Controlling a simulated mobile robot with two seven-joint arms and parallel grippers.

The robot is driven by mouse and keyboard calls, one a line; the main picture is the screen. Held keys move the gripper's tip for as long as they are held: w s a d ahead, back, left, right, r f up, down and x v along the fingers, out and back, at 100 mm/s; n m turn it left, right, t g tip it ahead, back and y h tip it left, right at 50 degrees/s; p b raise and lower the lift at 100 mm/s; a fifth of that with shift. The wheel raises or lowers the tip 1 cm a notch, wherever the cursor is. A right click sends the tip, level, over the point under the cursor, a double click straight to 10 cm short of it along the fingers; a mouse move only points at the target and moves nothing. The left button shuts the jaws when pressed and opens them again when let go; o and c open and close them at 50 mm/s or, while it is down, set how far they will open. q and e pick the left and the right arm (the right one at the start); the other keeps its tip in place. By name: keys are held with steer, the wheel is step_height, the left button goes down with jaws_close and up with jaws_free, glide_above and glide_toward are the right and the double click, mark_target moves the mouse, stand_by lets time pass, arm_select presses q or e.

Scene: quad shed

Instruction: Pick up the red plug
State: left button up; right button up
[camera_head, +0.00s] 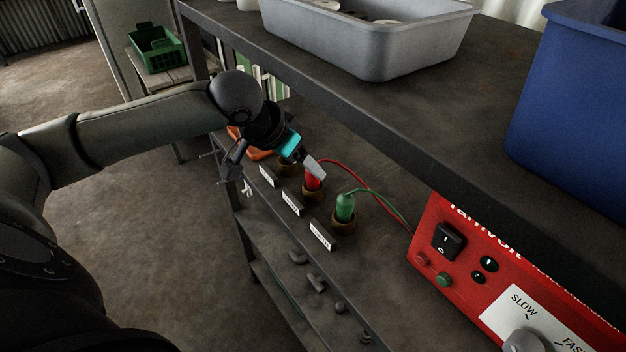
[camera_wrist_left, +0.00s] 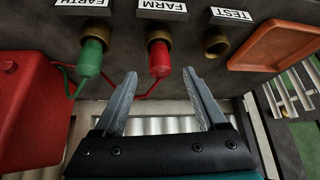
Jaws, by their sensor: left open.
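The red plug (camera_head: 312,181) stands in the middle brass socket on the shelf, with a red cable running from it to the red charger. In the left wrist view the red plug (camera_wrist_left: 159,59) sits in the socket labelled FARM, ahead of and between the open fingers. My left gripper (camera_head: 302,165) is open and empty, close above the red plug and partly covering it in the head view. It also shows in the left wrist view (camera_wrist_left: 160,95). The right gripper is not in view.
A green plug (camera_head: 346,207) stands in the EARTH socket beside the red one. The TEST socket (camera_wrist_left: 215,42) is empty. The red charger (camera_head: 450,245) stands to the right. An upper shelf with a grey tray (camera_head: 380,50) and blue bin (camera_head: 575,100) overhangs the plugs.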

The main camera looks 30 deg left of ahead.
mark_target(311, 186)
arm_select(q)
steer(key=b+x, duration=0.1)
steer(key=x, duration=0.3)
steer(key=shift+w+f, duration=0.1)
steer(key=shift+f, duration=0.1)
steer(key=shift+w+f, duration=0.25)
steer(key=shift+f, duration=0.1)
steer(key=shift+d, duration=0.1)
jaws_close()
